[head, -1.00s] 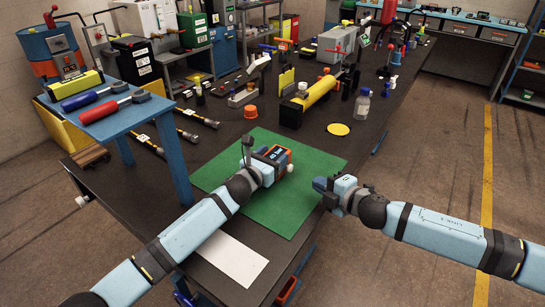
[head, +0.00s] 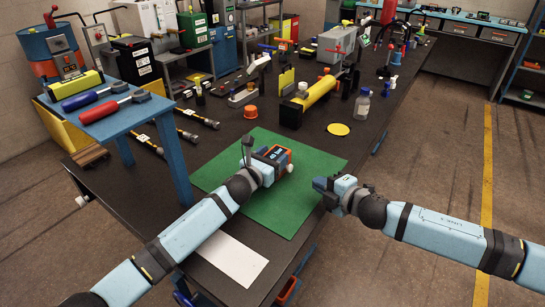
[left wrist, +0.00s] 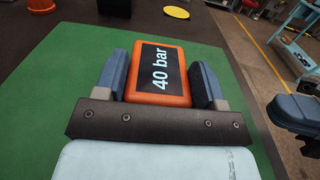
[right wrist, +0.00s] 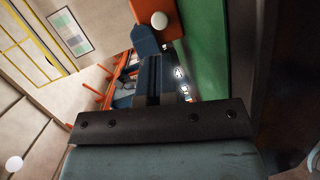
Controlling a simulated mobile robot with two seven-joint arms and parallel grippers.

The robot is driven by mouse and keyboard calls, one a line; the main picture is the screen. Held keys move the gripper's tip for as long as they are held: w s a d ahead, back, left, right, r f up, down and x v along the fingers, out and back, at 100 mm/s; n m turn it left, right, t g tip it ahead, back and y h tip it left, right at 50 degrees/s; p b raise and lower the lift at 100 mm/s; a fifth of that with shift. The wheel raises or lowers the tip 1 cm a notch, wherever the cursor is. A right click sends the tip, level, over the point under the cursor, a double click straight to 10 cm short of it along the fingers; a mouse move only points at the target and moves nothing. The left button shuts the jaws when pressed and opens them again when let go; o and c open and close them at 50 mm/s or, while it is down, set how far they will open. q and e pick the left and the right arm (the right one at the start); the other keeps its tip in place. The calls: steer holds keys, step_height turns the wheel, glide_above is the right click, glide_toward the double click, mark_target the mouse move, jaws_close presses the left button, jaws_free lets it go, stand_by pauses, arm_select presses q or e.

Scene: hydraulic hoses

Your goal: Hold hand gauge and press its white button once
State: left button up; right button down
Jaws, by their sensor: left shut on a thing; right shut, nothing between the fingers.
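The orange hand gauge (head: 281,157) has a black display, which reads "40 bar" in the left wrist view (left wrist: 160,68). My left gripper (head: 266,159) is shut on the gauge, one finger on each side, above the green mat (head: 283,212). The gauge's round white button (right wrist: 159,19) faces my right gripper in the right wrist view. It also shows at the gauge's right end in the head view (head: 290,168). My right gripper (head: 319,184) is shut and empty, to the right of the gauge and apart from the button.
A white sheet (head: 231,258) lies on the dark bench in front of the mat. A yellow cylinder (head: 308,101), an orange cap (head: 250,112), a bottle (head: 362,104) and a yellow disc (head: 338,129) stand behind.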

mark_target(290, 168)
steer(key=shift+w+d+h, duration=0.2)
steer(key=shift+w+h, duration=0.1)
steer(key=shift+h, duration=0.2)
steer(key=h, duration=0.1)
steer(key=w+d+m+h, duration=0.1)
steer(key=d+h, duration=0.1)
steer(key=shift+w+d+f, duration=0.1)
steer(key=shift+w+f, duration=0.1)
steer(key=shift+f, duration=0.05)
steer(key=shift+s+d+f+g+h, duration=0.25)
steer(key=shift+d+f+g+h, duration=0.45)
steer(key=shift+h, duration=0.2)
steer(key=shift+a, duration=0.1)
steer(key=shift+w+a+r, duration=0.1)
steer(key=shift+w+a, duration=0.7)
steer(key=shift+a, duration=0.45)
steer(key=shift+w+a+f, duration=0.1)
steer(key=shift+w+a, duration=0.7)
steer(key=shift+a, duration=0.4)
steer(key=shift+w+a+r, duration=0.1)
steer(key=shift+w+a, duration=0.7)
steer(key=shift+a, duration=0.45)
steer(key=shift+a, duration=0.1)
steer(key=shift+w+a, duration=0.25)
